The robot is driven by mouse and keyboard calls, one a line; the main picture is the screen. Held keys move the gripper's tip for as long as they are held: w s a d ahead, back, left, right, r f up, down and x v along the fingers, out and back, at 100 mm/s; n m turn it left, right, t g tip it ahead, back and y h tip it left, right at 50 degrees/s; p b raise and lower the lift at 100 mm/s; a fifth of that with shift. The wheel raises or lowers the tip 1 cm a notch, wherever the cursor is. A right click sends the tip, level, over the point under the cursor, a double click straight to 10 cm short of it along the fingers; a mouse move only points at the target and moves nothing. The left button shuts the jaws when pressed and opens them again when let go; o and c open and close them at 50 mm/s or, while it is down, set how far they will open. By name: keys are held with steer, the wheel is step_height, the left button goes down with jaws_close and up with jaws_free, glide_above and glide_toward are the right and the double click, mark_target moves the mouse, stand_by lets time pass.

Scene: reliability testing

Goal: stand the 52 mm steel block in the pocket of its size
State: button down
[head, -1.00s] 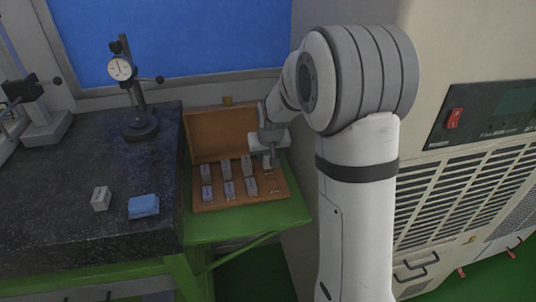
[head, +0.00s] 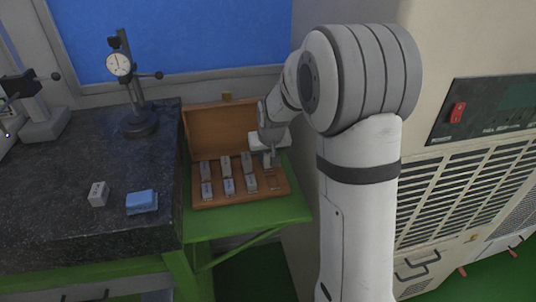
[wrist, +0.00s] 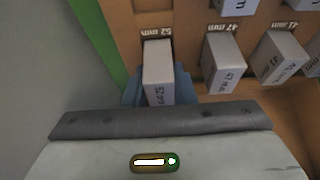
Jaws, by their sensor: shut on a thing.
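The steel block marked 52 mm (wrist: 158,72) is between my gripper's blue-grey fingers (wrist: 158,90) in the wrist view, upright beside the printed 52 mm label of the wooden case. My gripper (head: 269,157) is shut on it over the back right corner of the case (head: 238,199) in the head view. The block lines up with the 52 mm label. Its lower end and the pocket's opening are hidden, so I cannot tell how deep it sits.
A 47 mm block (wrist: 224,62) and several others stand in neighbouring pockets. The front right place (head: 274,183) looks empty. A loose grey block (head: 98,194), a blue cloth (head: 142,202) and a dial gauge stand (head: 139,124) are on the dark granite plate (head: 60,215).

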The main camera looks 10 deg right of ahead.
steer(key=shift+f, duration=0.1)
steer(key=c, duration=1.1)
jaws_free()
